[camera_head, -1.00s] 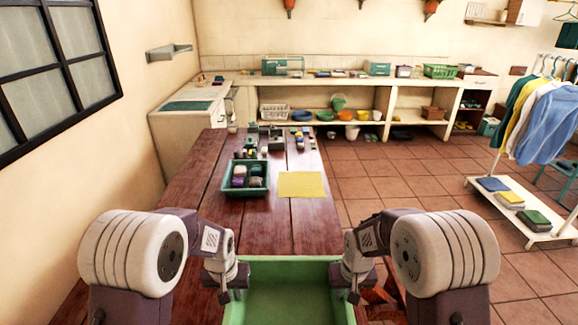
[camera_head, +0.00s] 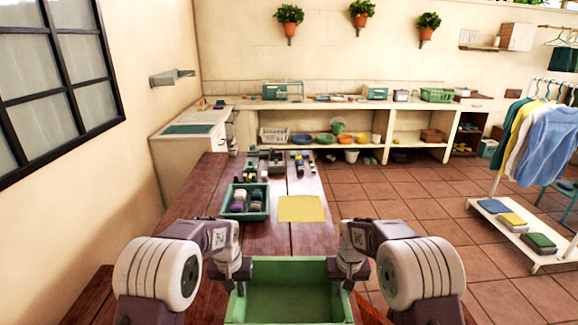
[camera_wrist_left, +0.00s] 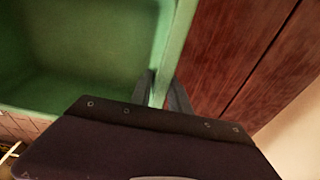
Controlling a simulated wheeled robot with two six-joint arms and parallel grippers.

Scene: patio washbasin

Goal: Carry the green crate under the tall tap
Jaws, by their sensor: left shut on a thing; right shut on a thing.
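The green crate (camera_head: 288,272) is at the bottom middle of the head view, near the front edge of the wooden table, and its visible inside looks empty. My left gripper (camera_head: 240,287) is shut on its left wall, and my right gripper (camera_head: 338,286) is shut on its right wall. In the left wrist view the left gripper's fingers (camera_wrist_left: 160,90) straddle the rim of the crate (camera_wrist_left: 85,45). The crate's underside is hidden, so I cannot tell whether it touches the table. I cannot make out a tall tap.
The wooden table (camera_head: 197,222) stretches ahead. On it are a smaller green tray (camera_head: 262,211) of dark, purple and white items, a yellow cloth (camera_head: 301,208) and several small objects further back. A washbasin (camera_head: 188,129) stands back left. Open tiled floor (camera_head: 400,205) lies right, before a clothes rack (camera_head: 493,180).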

